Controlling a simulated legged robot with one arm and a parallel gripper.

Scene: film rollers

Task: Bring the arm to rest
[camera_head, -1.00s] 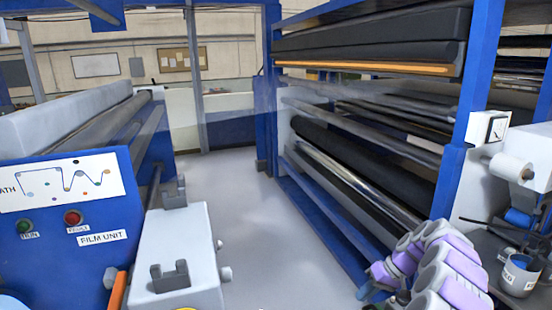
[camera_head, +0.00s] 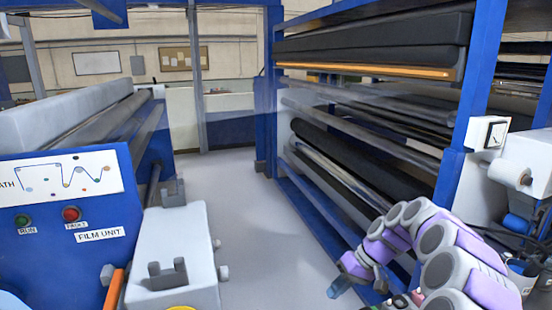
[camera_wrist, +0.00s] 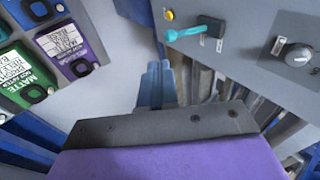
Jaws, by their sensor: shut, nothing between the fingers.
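My arm (camera_head: 440,250), with purple and grey links, is bent at the lower right of the head view. My gripper (camera_head: 338,287) hangs at its end, low in front of the right-hand roller machine. In the wrist view the blue-grey fingers (camera_wrist: 157,82) are closed together with nothing held. They point away from the camera, with a grey panel to their right and labelled items to their left. They appear clear of both, though the exact gap cannot be told.
A blue roller frame (camera_head: 455,160) stands on the right and the film unit (camera_head: 60,240) on the left. A light grey stand (camera_head: 175,255) is at centre left. Open floor (camera_head: 240,210) lies between. The wrist view shows a teal lever (camera_wrist: 195,32), a knob (camera_wrist: 297,54) and labelled items (camera_wrist: 25,80).

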